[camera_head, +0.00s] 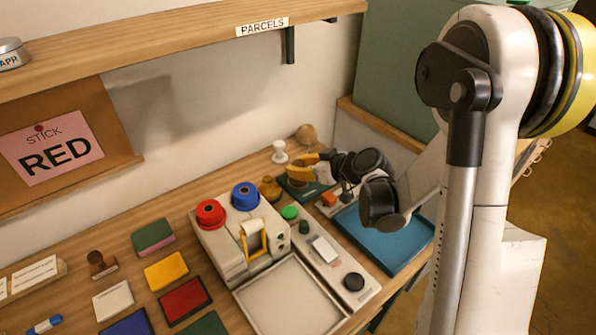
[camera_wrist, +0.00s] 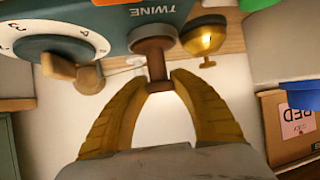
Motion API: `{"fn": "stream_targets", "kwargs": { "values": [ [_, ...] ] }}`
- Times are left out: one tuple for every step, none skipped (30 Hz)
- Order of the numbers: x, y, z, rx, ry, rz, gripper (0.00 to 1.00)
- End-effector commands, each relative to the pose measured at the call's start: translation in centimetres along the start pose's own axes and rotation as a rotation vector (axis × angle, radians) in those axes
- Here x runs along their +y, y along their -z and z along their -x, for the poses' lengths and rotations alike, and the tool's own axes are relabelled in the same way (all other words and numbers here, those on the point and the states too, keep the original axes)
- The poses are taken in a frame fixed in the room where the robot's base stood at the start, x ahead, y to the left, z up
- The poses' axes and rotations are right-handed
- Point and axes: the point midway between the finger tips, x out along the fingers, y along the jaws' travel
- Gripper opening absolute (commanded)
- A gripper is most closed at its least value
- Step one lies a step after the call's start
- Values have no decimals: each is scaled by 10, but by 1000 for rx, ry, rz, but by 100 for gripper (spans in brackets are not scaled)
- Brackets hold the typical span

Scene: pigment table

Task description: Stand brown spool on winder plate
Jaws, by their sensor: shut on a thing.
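The brown spool (camera_wrist: 156,58) is between the yellow fingertips of my gripper (camera_wrist: 158,82) in the wrist view, and the fingers are shut on its narrow middle. Its wide end lies against or just in front of the teal body marked TWINE (camera_wrist: 110,22); I cannot tell whether they touch. That body has a white numbered dial (camera_wrist: 22,42). In the head view my gripper (camera_head: 308,168) is over the dark teal base (camera_head: 297,193) at the back right of the table. The spool is not clear there, and I cannot make out the winder plate.
A brass bell-like thing (camera_wrist: 205,38) is close beside the spool in the wrist view. In the head view a machine with red (camera_head: 210,213) and blue (camera_head: 245,196) reels stands left of my gripper. A blue tray (camera_head: 400,240) lies at right, beneath my arm.

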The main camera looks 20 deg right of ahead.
Motion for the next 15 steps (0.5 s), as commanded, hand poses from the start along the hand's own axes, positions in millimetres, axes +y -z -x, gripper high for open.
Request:
{"fn": "stream_targets", "kwargs": {
  "values": [
    [0,-2,-1,0,0,0,0],
    [0,-1,0,0,0,0,0],
    [0,0,0,0,0,0,0],
    [0,0,0,0,0,0,0],
    [0,0,0,0,0,0,0],
    [0,0,0,0,0,0,0],
    [0,0,0,0,0,0,0],
    [0,-1,0,0,0,0,0],
    [0,-2,-1,0,0,0,0],
    [0,-3,-1,0,0,0,0],
    [0,-3,-2,0,0,0,31],
    [0,-3,-1,0,0,0,43],
    [0,-3,-1,0,0,0,51],
    [0,-3,-1,0,0,0,51],
    [0,-3,-1,0,0,0,51]
  ]
}}
